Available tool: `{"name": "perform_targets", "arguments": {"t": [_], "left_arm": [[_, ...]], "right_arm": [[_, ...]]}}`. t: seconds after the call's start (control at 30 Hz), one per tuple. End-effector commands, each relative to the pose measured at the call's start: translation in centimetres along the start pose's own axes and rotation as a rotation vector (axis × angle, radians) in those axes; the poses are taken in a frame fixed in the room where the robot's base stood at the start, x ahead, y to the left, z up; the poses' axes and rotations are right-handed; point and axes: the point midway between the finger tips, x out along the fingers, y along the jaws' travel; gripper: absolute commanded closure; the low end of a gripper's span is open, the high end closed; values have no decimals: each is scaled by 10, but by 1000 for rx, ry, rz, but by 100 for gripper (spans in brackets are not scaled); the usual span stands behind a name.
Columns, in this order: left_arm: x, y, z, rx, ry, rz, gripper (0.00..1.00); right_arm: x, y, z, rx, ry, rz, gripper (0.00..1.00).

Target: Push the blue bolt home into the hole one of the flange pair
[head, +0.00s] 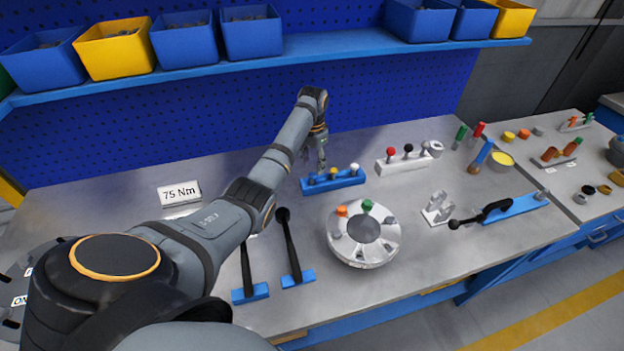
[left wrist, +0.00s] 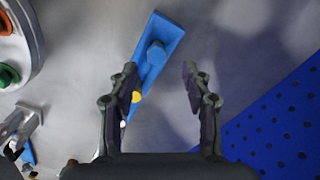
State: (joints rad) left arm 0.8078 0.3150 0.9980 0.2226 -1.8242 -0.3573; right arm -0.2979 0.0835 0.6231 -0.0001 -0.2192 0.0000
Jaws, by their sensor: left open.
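The blue bolt (left wrist: 157,52) stands in the blue rack (left wrist: 165,28) in the left wrist view, at the end away from the yellow and white bolts. In the head view the blue rack (head: 345,182) lies at the back middle of the bench. My left gripper (head: 321,168) is over the rack, pointing down. Its fingers (left wrist: 160,75) are open and empty, apart from the blue bolt. The round flanged shell (head: 362,254) sits in front, with an orange bolt (head: 342,211) and a green bolt (head: 367,206) on it. I cannot tell which hole is hole one. My right gripper is out of view.
A white rack (head: 402,163) with red, black and white knobs stands right of the blue rack. Black-handled tools (head: 289,250) stand in front, left of the shell. A blue pegboard rises behind.

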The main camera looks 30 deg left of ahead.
Motion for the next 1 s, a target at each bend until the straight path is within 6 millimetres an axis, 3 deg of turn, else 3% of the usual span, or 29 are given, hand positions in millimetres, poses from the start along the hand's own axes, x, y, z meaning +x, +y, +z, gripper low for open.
{"name": "perform_targets", "arguments": {"t": [0.2, 0.3, 0.6, 0.93, 1.0], "left_arm": [[29, 5, 6, 1, -4, 2, 51], [45, 4, 5, 0, -3, 2, 51], [52, 4, 5, 0, -1, 1, 52], [51, 4, 5, 0, 0, 0, 97], [51, 4, 5, 0, 0, 0, 100]], "right_arm": [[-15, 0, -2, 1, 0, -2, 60], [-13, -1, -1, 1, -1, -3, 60], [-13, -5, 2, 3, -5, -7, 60], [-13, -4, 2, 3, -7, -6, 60], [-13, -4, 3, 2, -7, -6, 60]]}}
